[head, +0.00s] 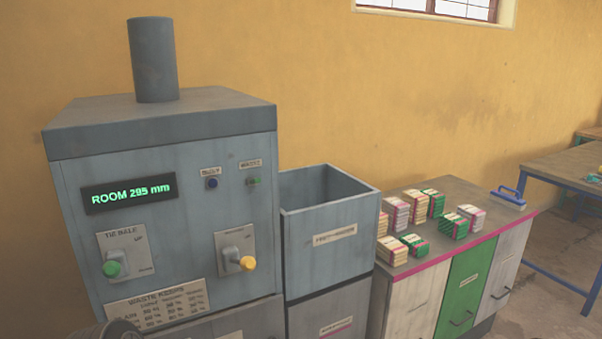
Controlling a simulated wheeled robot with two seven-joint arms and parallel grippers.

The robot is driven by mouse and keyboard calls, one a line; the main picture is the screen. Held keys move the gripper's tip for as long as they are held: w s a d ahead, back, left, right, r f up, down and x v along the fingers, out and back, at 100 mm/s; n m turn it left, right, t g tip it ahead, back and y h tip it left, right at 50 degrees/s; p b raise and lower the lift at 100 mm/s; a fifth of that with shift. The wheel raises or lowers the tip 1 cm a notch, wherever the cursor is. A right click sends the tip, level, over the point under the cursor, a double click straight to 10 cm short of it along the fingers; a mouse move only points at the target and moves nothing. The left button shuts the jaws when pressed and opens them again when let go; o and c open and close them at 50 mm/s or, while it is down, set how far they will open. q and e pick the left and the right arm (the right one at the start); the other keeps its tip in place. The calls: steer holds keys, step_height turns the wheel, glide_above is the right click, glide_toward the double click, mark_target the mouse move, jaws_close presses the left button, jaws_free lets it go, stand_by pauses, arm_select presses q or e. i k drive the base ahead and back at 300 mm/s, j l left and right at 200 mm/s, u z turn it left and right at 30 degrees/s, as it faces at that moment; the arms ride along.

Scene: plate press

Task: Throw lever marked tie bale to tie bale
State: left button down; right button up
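The grey press (185,185) stands at the left. On its front, a plate marked TIE BALE (120,236) carries a lever with a green knob (112,268). The knob points out toward me and a little left, low on its plate. The plate has UP at its upper right and a small label at its lower right that I cannot read. A second lever with a yellow knob (248,264) is on a similar plate to the right. Neither of my grippers shows in the head view. A dark rounded part, perhaps of my arm, shows at the bottom left edge.
The display (128,193) reads ROOM 295 mm in green. A waste table sign (157,304) is below the levers. An open grey bin (328,246) stands right of the press. A cabinet (470,192) beyond it holds several small strapped bales (397,212) and a blue-handled tool (508,197).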

mark_target(111, 269)
steer(key=u, duration=1.25)
